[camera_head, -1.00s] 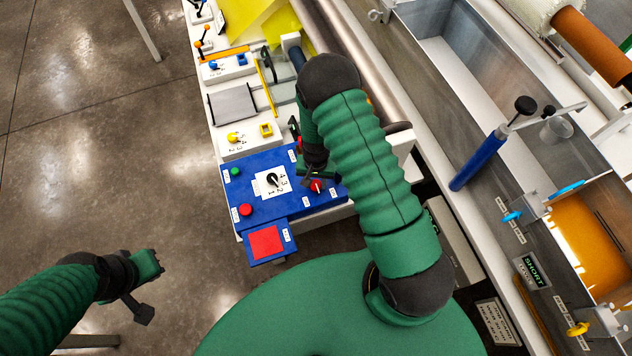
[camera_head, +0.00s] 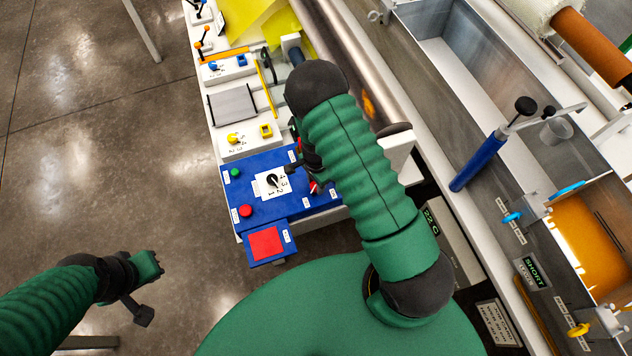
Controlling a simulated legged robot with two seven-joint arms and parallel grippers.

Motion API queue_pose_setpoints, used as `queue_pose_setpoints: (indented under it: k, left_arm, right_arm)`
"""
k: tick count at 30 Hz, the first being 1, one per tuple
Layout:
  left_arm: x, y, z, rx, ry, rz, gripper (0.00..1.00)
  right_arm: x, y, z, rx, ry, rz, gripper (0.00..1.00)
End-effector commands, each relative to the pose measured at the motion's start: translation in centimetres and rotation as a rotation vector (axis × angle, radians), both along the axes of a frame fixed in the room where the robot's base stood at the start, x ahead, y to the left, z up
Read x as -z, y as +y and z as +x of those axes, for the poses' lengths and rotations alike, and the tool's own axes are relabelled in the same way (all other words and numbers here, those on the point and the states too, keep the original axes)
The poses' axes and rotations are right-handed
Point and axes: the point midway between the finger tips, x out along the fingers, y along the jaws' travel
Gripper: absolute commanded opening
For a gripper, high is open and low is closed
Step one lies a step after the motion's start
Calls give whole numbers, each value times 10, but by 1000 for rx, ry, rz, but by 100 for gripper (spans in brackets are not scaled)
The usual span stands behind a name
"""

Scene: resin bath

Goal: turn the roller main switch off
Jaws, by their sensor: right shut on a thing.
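A blue control panel (camera_head: 243,208) carries a red rotary knob (camera_head: 315,188) near its right edge, which I take as the roller main switch. Its label is too small to read, and my gripper and arm cover part of it. My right gripper (camera_head: 311,176) reaches down from above and is shut on the red knob; its fingertips are partly hidden. My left gripper (camera_head: 150,289) is open and empty over the floor, well left of the panel.
The panel also has a numbered black dial (camera_head: 272,180), a green button (camera_head: 235,172), a red button (camera_head: 246,211) and a red square pad (camera_head: 265,243). Yellow and blue controls stand beyond it. A metal roller (camera_head: 352,55) and long trough (camera_head: 450,70) lie to the right.

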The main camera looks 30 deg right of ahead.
Motion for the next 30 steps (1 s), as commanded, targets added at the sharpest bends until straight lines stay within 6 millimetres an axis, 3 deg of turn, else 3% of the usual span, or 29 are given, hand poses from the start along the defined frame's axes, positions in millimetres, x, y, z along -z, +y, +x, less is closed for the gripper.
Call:
queue_pose_setpoints:
  k: [20, 21, 26, 30]
  left_arm:
    - [0, 0, 0, 0, 0, 0, 0]
    - [0, 0, 0, 0, 0, 0, 0]
    - [0, 0, 0, 0, 0, 0, 0]
    - [-1, 0, 0, 0, 0, 0, 0]
  right_arm:
    - [1, 2, 0, 67, 1, 4, 0]
    - [1, 2, 0, 67, 0, 4, 36]
    - [0, 1, 0, 67, 0, 2, 55]
    - [0, 1, 0, 67, 0, 2, 55]
